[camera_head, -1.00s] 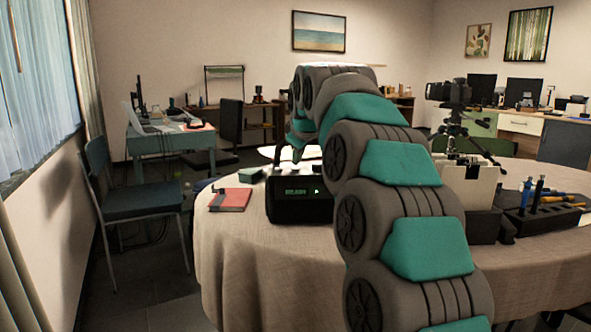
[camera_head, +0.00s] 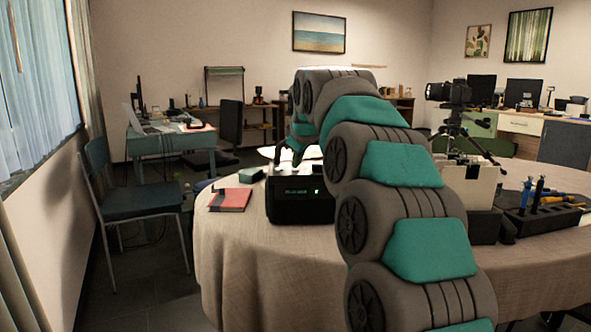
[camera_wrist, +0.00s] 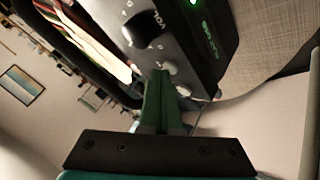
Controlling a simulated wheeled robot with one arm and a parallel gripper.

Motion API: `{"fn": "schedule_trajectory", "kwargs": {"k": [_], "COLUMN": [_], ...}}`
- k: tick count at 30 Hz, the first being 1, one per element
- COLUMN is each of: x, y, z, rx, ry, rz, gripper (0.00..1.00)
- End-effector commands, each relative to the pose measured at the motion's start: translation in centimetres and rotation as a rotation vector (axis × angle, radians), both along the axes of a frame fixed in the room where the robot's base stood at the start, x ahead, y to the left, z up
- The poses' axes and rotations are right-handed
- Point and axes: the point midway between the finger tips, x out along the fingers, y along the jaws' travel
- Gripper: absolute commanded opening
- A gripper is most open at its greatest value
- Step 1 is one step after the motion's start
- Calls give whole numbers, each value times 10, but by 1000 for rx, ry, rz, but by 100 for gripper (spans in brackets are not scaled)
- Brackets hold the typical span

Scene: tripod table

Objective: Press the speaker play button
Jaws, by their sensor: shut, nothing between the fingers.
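The speaker (camera_head: 300,206) is a black box near the left front of the round table, its lit green display facing me. In the wrist view its grey control panel (camera_wrist: 181,48) carries a black volume knob (camera_wrist: 143,27) and small pale round buttons (camera_wrist: 183,90). A green symbol (camera_wrist: 194,3) glows on the front face. My gripper (camera_wrist: 160,73) is shut and empty, its green fingertips at the panel near the buttons. I cannot tell whether they touch a button; the fingers hide part of the row.
A red book (camera_head: 230,200) and a small green box (camera_head: 251,174) lie left of the speaker. A camera on a tripod (camera_head: 450,95), a pale upright box (camera_head: 470,182) and a black tool holder (camera_head: 545,215) stand at right. A blue chair (camera_head: 140,205) is left of the table.

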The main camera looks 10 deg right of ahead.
Motion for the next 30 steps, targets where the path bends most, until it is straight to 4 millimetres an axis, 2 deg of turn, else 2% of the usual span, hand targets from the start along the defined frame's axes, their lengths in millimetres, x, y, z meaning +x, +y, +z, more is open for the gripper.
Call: {"fn": "schedule_trajectory", "kwargs": {"k": [8,18,30], "x": [0,0,0], "y": [0,0,0], "z": [0,16,18], "rx": [0,0,0], "ry": [1,0,0], "rz": [0,0,0], "gripper": [0,0,0]}}
